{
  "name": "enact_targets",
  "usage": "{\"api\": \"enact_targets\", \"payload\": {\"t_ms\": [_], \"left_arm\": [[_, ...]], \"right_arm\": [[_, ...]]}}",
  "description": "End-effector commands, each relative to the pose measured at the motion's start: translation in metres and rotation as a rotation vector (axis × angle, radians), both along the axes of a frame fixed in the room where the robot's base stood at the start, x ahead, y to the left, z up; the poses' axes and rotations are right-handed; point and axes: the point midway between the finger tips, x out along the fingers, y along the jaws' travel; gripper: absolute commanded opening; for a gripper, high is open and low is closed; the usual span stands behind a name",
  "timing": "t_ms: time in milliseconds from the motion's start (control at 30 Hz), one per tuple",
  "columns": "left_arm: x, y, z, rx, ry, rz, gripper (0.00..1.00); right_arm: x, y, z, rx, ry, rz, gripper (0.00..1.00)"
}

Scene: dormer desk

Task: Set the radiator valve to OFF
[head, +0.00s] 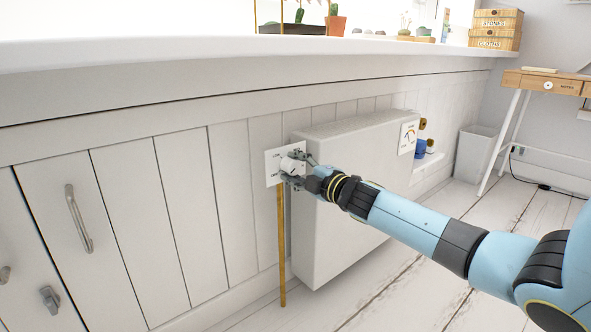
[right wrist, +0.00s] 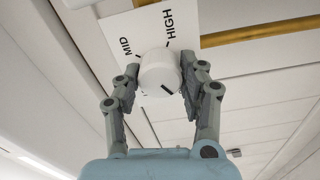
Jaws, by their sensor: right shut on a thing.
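The white radiator valve knob (head: 287,164) sits on a white label plate (head: 271,172) at the left end of the radiator (head: 330,215). My right gripper (head: 296,167) is shut on the knob, one finger on each side. In the right wrist view the knob (right wrist: 159,70) lies between the fingers. HIGH and MID are readable on the plate (right wrist: 140,25). A dark line shows on the knob's near side, toward the lower right. The OFF label cannot be read. My left gripper is not in view.
A brass pipe (head: 282,245) runs down from the plate to the floor. A gauge plate (head: 408,137) and a blue object (head: 420,149) are at the radiator's far end. A white bin (head: 474,152) and a desk (head: 545,82) stand beyond. The floor (head: 400,290) in front is clear.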

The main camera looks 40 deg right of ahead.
Motion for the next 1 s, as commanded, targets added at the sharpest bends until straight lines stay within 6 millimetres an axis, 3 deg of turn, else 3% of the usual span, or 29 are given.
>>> {"api": "enact_targets", "payload": {"t_ms": [400, 433, 600, 1000], "left_arm": [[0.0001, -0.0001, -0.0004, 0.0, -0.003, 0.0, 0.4], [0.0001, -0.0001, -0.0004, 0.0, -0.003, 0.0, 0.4], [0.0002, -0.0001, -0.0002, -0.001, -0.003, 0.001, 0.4], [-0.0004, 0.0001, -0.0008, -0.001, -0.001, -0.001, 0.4]], "right_arm": [[-0.0009, 0.0004, -0.0019, -0.009, 0.002, 0.001, 0.09], [-0.0009, 0.0004, -0.0019, -0.009, 0.002, 0.001, 0.42], [-0.0006, 0.0002, -0.0015, -0.009, 0.001, 0.0, 0.65], [-0.0076, -0.0009, -0.0014, -0.009, 0.001, 0.0, 0.65]]}}
